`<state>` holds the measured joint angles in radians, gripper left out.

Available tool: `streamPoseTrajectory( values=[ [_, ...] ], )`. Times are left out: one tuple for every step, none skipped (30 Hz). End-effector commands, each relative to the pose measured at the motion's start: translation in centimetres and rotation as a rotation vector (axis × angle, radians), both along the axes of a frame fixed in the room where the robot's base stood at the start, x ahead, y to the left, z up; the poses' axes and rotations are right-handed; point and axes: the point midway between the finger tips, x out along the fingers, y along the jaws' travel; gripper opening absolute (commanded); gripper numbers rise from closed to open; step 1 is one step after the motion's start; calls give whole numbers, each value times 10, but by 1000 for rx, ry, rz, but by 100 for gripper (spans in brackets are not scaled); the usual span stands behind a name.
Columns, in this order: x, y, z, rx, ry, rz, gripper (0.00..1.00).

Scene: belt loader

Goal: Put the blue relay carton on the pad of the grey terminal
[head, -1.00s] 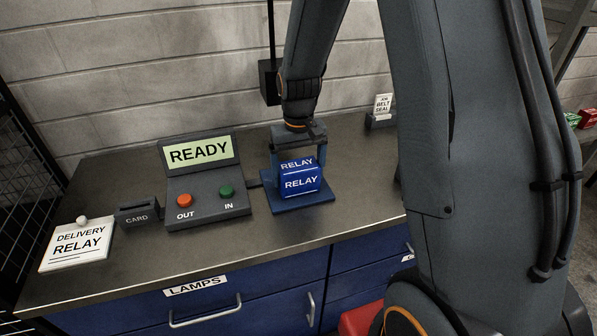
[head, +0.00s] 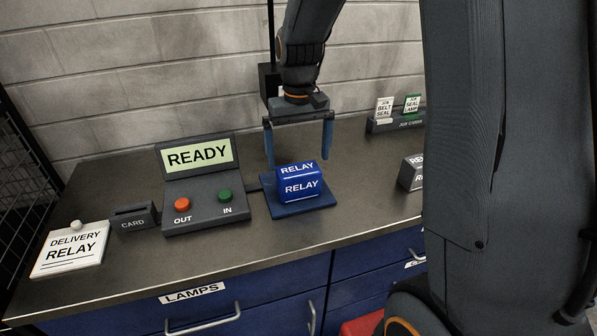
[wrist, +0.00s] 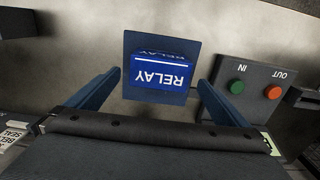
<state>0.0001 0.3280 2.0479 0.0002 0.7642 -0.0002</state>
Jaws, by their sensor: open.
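The blue relay carton (head: 300,184) sits upright on the dark blue pad (head: 323,202) joined to the grey terminal (head: 207,202). The terminal's screen reads READY, above an orange OUT button (head: 182,205) and a green IN button (head: 225,195). My gripper (head: 299,160) is open and empty, above and behind the carton, with its fingers apart and clear of it. In the wrist view the carton (wrist: 160,78) lies ahead of the open fingers, on the pad (wrist: 150,42), and nothing is between the fingertips.
A card slot (head: 135,217) and a DELIVERY RELAY note (head: 70,250) are left of the terminal. A grey carton (head: 411,173), partly hidden by my arm, stands to the right. A job card holder (head: 396,124) is at the back. The counter front is clear.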

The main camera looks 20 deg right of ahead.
Motion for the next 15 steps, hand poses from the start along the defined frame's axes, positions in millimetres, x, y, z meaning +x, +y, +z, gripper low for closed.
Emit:
streamPoseTrajectory(
  values=[
    [2, 0, 9, 0, -5, 0, 100],
    [1, 0, 15, 0, -4, 0, 100],
    [1, 0, 21, 0, -4, 0, 100],
    [1, 0, 26, 0, -2, 0, 100],
    [1, 0, 30, 0, -3, 0, 100],
    [1, 0, 34, 0, -2, 0, 100],
    [1, 0, 37, 0, -2, 0, 100],
    [1, 0, 40, 0, -2, 0, 100],
    [1, 0, 43, 0, -1, 0, 100],
    [0, 0, 44, 0, 0, 0, 100],
    [-2, 0, 44, 0, -1, 0, 100],
    [-6, 0, 43, 0, -3, 0, 100],
    [-12, 0, 40, 0, -6, 0, 100],
    [-19, 0, 36, 0, -10, 0, 100],
    [-30, 0, 30, 0, -18, 0, 100]
  ],
)
